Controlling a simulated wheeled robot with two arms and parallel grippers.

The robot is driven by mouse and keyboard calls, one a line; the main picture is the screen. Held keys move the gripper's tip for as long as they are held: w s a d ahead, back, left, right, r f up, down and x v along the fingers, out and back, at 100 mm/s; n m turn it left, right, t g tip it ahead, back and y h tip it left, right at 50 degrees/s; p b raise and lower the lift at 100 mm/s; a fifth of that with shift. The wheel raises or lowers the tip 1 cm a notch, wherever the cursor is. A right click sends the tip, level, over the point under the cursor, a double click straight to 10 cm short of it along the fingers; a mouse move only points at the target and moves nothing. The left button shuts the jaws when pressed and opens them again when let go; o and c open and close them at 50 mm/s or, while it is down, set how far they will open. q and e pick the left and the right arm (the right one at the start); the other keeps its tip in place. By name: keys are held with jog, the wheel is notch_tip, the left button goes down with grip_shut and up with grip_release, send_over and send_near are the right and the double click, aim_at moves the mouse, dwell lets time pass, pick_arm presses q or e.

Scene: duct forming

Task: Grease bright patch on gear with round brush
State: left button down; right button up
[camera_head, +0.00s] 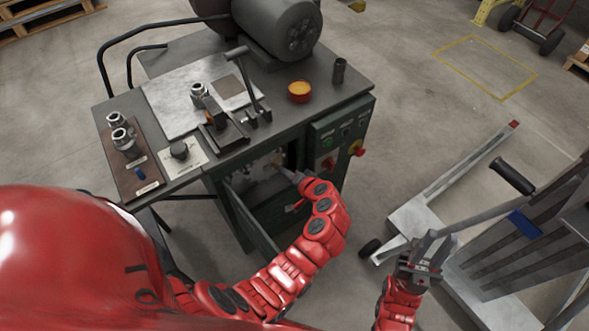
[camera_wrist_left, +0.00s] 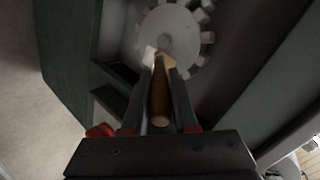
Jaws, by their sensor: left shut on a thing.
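The grey toothed gear (camera_wrist_left: 170,30) sits inside the machine's open housing, at the top of the left wrist view. A bright whitish patch (camera_wrist_left: 148,56) shows at its lower edge. My left gripper (camera_wrist_left: 160,72) is shut on the round brush (camera_wrist_left: 160,100), which has a brown wooden handle. The brush's pale far end is at the lower rim of the gear, close beside the bright patch; whether it touches I cannot tell. In the head view my left gripper (camera_head: 287,174) reaches into the opening. My right gripper (camera_head: 432,248) is raised away from the machine, seemingly empty; its jaw gap is unclear.
A red bowl of orange grease (camera_head: 299,91) stands on the machine's top (camera_head: 325,75). Metal fittings (camera_head: 122,137), a lever and a dark cup (camera_head: 339,70) are there too. An open green door (camera_head: 250,218) hangs below my left arm. A pallet jack (camera_head: 410,220) stands at right.

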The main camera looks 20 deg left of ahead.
pick_arm(q)
jog(key=shift+s+a, duration=0.15)
jog(key=shift+s, duration=0.05)
jog(key=shift+r+p, duration=0.45)
jog(key=shift+r, duration=0.2)
jog(key=w+d+b, duration=0.2)
jog(key=w, duration=0.1)
jog(key=shift+w+d, duration=0.1)
jog(key=shift+d, duration=0.25)
jog(key=s+d, duration=0.3)
jog(key=d, duration=0.1)
jog(key=shift+s+d+b, duration=0.35)
jog(key=shift+s, duration=0.05)
jog(key=shift+s+d, duration=0.9)
jog(key=shift+d, duration=0.25)
